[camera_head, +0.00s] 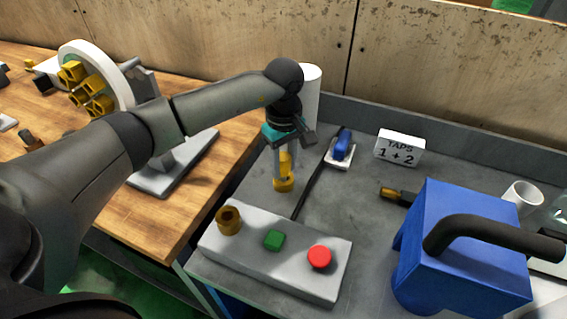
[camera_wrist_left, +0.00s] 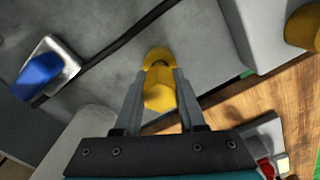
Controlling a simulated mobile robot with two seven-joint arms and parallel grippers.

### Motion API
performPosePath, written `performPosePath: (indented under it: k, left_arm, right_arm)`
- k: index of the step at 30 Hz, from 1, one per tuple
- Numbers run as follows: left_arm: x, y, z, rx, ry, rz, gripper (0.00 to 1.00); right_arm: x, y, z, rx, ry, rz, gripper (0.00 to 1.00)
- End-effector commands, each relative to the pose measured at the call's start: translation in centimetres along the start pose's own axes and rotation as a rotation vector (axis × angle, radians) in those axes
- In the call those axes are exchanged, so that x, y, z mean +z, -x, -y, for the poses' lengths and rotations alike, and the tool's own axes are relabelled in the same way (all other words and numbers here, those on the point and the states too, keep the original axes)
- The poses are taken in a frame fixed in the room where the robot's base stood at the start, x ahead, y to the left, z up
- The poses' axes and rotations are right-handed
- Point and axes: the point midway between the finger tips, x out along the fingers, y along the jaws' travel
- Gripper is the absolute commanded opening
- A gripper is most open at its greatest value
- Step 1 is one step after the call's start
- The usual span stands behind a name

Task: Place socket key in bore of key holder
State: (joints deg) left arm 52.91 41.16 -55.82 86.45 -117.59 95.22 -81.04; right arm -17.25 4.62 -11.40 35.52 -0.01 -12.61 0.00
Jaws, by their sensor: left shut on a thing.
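My left gripper (camera_head: 285,172) is shut on a yellow socket key (camera_head: 284,185), which is held roughly upright above the grey bench. In the left wrist view the key (camera_wrist_left: 158,95) sits between the two fingers of the gripper (camera_wrist_left: 160,108), with its hexagonal end toward the camera and a round flange at the far end. A brass cylinder with an open bore, which looks like the key holder (camera_head: 229,220), stands on the left end of a light grey button box. It lies nearer and left of the key, apart from it. It also shows partly in the left wrist view (camera_wrist_left: 304,28).
The button box (camera_head: 208,246) has a green button (camera_head: 273,240) and a red button (camera_head: 319,257). A disc with yellow sockets (camera_head: 92,92) stands left.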

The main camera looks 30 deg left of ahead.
Motion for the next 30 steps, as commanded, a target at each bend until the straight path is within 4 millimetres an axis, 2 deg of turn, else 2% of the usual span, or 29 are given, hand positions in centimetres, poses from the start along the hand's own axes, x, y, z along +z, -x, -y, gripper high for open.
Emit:
performPosePath:
  k: [4,5,12,23,26,30]
  left_arm:
    - [0.0,-0.5,0.0,0.000,0.000,-0.001,0.00]
    - [0.0,-0.4,0.0,-0.001,0.001,0.000,0.43]
    - [0.0,-0.3,0.0,-0.001,0.001,0.000,0.70]
    - [0.0,0.2,0.0,0.000,0.000,0.000,0.70]
    - [-0.1,1.8,-0.1,0.003,0.001,-0.003,0.70]
    - [-0.1,4.9,-0.1,0.004,-0.001,-0.002,0.70]
  right_arm:
    - [0.0,-0.5,0.0,0.000,0.000,-0.001,0.50]
    - [0.0,-0.4,0.0,0.000,0.000,-0.001,0.50]
    - [-0.1,-0.3,0.0,0.000,0.000,-0.001,0.50]
    - [-0.1,0.2,0.0,0.000,0.001,-0.002,0.50]
    - [-0.1,0.2,0.0,0.000,0.001,-0.002,0.50]
    - [-0.2,0.6,0.0,0.000,0.001,-0.002,0.50]
